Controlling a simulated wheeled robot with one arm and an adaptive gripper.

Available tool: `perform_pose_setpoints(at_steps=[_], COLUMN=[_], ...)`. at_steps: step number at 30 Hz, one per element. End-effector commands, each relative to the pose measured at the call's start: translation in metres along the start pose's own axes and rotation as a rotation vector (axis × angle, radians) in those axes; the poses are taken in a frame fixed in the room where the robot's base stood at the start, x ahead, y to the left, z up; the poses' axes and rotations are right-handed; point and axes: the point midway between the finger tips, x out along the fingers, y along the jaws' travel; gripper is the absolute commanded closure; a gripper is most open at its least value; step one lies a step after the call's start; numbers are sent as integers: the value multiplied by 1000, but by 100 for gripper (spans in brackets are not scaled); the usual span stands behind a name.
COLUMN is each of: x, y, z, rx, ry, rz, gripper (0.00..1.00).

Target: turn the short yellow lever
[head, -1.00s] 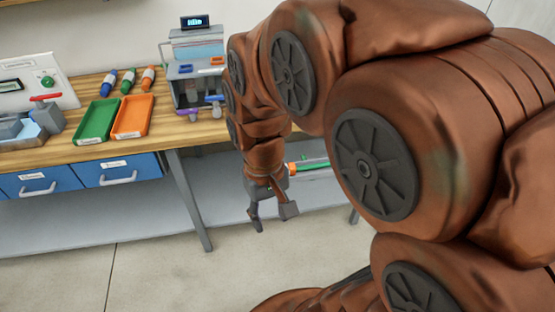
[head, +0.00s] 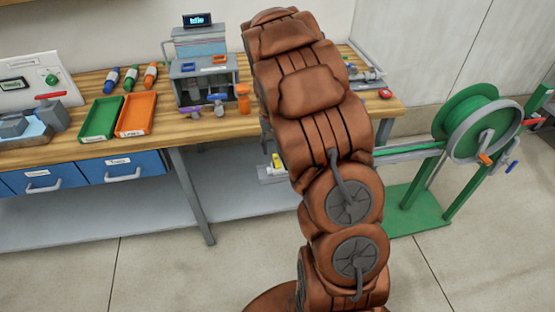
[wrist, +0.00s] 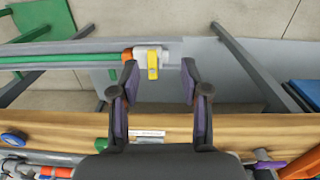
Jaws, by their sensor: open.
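The short yellow lever (wrist: 153,66) sits on a pale valve body (wrist: 143,53) at the end of a green and grey rail. In the wrist view it shows ahead of my gripper (wrist: 159,82), between the two spread fingers and nearer the left one. My gripper is open and empty, and no finger visibly touches the lever. In the head view a small yellow part (head: 276,160), likely the same lever, shows just left of my arm, below the bench edge. My arm hides my gripper there.
The wooden bench (head: 214,127) edge lies close to my gripper. An orange part (wrist: 127,56) sits beside the valve. A green hose reel (head: 470,120) stands at the right. Purple and orange handled fittings (head: 243,100) stand on the bench. Open floor lies in front.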

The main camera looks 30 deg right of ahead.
Motion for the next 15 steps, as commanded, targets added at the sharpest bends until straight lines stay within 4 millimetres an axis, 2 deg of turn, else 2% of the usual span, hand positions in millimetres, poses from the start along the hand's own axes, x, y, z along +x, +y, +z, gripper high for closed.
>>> perform_pose_setpoints(at_steps=[3,6,10,15], x=[21,36,46,54], y=[10,16,20,21], z=[-25,-38,-50,-55], rx=[12,18,22,23], ry=[8,11,19,20], rz=[-11,-19,-28,-31], gripper=[54,54,54,54])
